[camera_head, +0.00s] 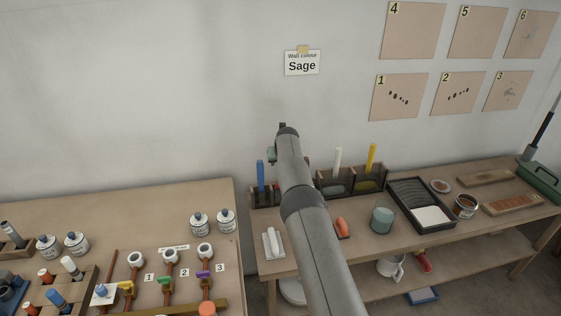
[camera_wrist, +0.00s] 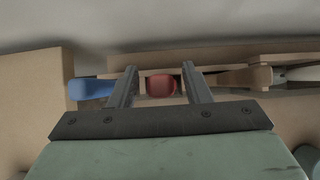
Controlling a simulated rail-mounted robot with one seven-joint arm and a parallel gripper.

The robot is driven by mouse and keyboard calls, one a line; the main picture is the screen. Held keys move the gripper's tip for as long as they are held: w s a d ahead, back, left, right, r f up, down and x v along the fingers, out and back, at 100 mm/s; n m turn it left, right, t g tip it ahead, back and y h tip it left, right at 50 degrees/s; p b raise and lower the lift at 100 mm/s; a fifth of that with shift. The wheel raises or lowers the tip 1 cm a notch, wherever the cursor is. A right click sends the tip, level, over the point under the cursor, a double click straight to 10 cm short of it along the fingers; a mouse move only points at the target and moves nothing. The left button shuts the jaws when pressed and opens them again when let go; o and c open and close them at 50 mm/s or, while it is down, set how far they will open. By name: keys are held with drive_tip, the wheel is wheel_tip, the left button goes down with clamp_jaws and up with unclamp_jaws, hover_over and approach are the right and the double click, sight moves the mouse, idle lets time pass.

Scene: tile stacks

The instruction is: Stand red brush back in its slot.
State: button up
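My gripper (camera_wrist: 159,68) is open, its two fingers apart. The rounded end of the red brush (camera_wrist: 161,86) shows between the fingers in the wrist view, with a gap on each side. It lines up with the blue handle (camera_wrist: 91,89) to its left. In the head view my arm hides most of this spot and the gripper's fingers. The dark brush rack (camera_head: 328,189) stands against the wall, with blue (camera_head: 261,176), white (camera_head: 338,161) and yellow (camera_head: 371,157) brushes upright. How deep the red brush sits in its slot is hidden.
On the right bench are a white-headed tool (camera_head: 272,243), an orange-red item (camera_head: 342,228), a grey-green pot (camera_head: 382,220) and a paint tray (camera_head: 398,186). The left bench (camera_head: 130,202) holds jars and rollers. A wall label (camera_head: 302,62) reads Sage.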

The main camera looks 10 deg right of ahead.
drive_tip(key=shift+r, duration=0.2)
drive_tip(key=shift+s+r, duration=0.1)
drive_tip(key=shift+r, duration=0.05)
drive_tip(key=b+v, duration=0.3)
drive_tip(key=v, duration=0.8)
drive_tip(key=shift+r, duration=0.3)
drive_tip(key=s+d+r+m+t+h, duration=0.1)
drive_tip(key=s+d+r+m+t, duration=0.25)
drive_tip(key=r+m, duration=0.45)
drive_tip(key=s+d+r+m+t+h, duration=0.1)
drive_tip(key=s+d+r+m+t, duration=0.2)
drive_tip(key=s+d+r+m, duration=0.35)
drive_tip(key=s+d+m+g+h, duration=0.1)
drive_tip(key=s+m+g+h, duration=0.15)
drive_tip(key=s+m, duration=0.85)
drive_tip(key=s+a+f+m+g+y, duration=0.1)
drive_tip(key=s+a+f+m+g, duration=0.2)
drive_tip(key=s, duration=0.9)
drive_tip(key=s+a+f+m+g+y, duration=0.2)
drive_tip(key=s+a+f+m+g, duration=0.2)
drive_tip(key=s, duration=0.8)
drive_tip(key=s+a+f+m+g+y, duration=0.1)
drive_tip(key=s+a+f+m+g, duration=0.2)
drive_tip(key=s+f, duration=0.3)
drive_tip(key=s+a+m, duration=0.1)
drive_tip(key=s, duration=0.4)
drive_tip(key=shift+s+a+f, duration=0.15)
drive_tip(key=shift+s+a, duration=0.05)
drive_tip(key=shift+s, duration=0.2)
